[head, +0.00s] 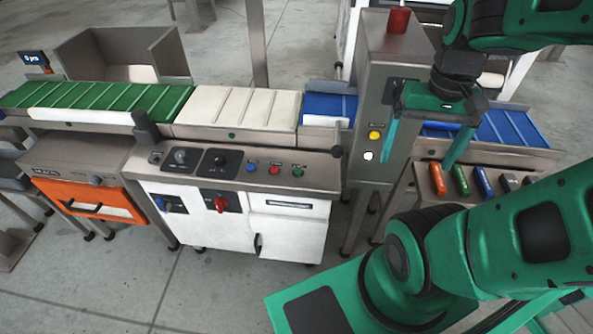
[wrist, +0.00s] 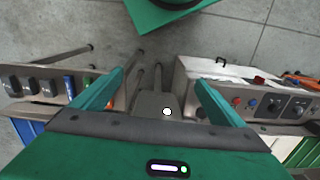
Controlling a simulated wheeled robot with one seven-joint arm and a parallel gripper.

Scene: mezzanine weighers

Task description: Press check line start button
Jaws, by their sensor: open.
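No readable label shows which control is the check line start button. A steel column (head: 388,95) carries a yellow button (head: 375,135) and a lit white button (head: 369,156) below it. A white spot also shows low between the fingers in the wrist view (wrist: 166,112). The sloped panel (head: 330,172) to the left has a blue button (head: 252,167), a red button (head: 275,170) and a green button (head: 299,171). My gripper (head: 416,164) is open and empty, fingers pointing down, just right of the column's buttons. Its fingers frame the wrist view (wrist: 159,77).
A bench at right holds orange (head: 436,179), green (head: 461,180) and blue (head: 484,181) items and dark blocks. Green (head: 85,97), white (head: 235,106) and blue (head: 500,128) conveyor belts run behind. A red beacon (head: 398,20) tops the column. Open floor (head: 215,285) lies in front.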

